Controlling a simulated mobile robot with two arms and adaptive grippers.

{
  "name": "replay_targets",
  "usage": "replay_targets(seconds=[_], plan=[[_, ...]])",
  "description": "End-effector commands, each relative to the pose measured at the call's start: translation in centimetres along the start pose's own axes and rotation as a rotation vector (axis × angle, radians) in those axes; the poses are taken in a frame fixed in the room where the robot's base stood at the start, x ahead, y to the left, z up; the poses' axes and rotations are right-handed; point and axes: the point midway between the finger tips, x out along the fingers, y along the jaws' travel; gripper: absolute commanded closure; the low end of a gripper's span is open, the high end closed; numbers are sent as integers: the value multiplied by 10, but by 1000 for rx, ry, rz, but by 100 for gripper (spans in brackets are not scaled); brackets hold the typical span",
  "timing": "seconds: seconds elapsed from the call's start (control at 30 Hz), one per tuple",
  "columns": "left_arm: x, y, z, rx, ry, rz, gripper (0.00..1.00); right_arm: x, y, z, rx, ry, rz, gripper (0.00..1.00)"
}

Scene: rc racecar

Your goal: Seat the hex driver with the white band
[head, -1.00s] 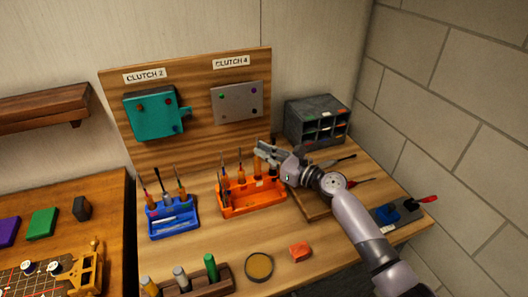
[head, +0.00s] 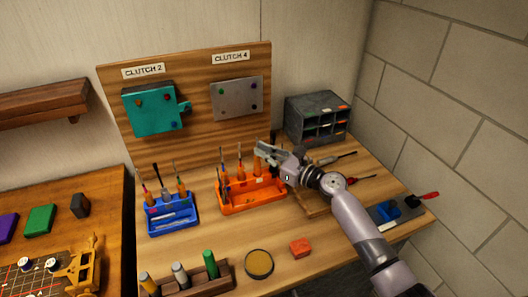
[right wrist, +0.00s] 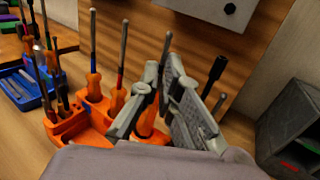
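My right gripper (head: 266,152) is at the right end of the orange rack (head: 236,208), above it. In the right wrist view its two fingers (right wrist: 160,75) point away with a narrow gap. An orange-handled driver (right wrist: 146,120) shows between and below them, its shaft rising behind the tips; I cannot tell whether the fingers touch it. Other orange-handled drivers (right wrist: 117,98) stand upright in the rack on the left. A black-tipped tool (right wrist: 214,72) stands right of the fingers. I cannot make out a white band on any driver. My left gripper is out of view.
A blue rack (head: 172,220) with several drivers stands left of the orange one. A grey drawer unit (head: 317,118) is at the back right. A wooden holder (head: 205,281), a round tin (head: 259,264) and a red block (head: 300,248) are in front. Drivers lie right.

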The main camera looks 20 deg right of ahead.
Motion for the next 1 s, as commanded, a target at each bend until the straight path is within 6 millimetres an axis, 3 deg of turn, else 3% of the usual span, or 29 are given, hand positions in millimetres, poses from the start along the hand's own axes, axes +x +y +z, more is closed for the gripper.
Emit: replay_targets(seconds=[1.0], plan=[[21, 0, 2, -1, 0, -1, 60, 0, 0, -27, 0, 0, 0, 100]])
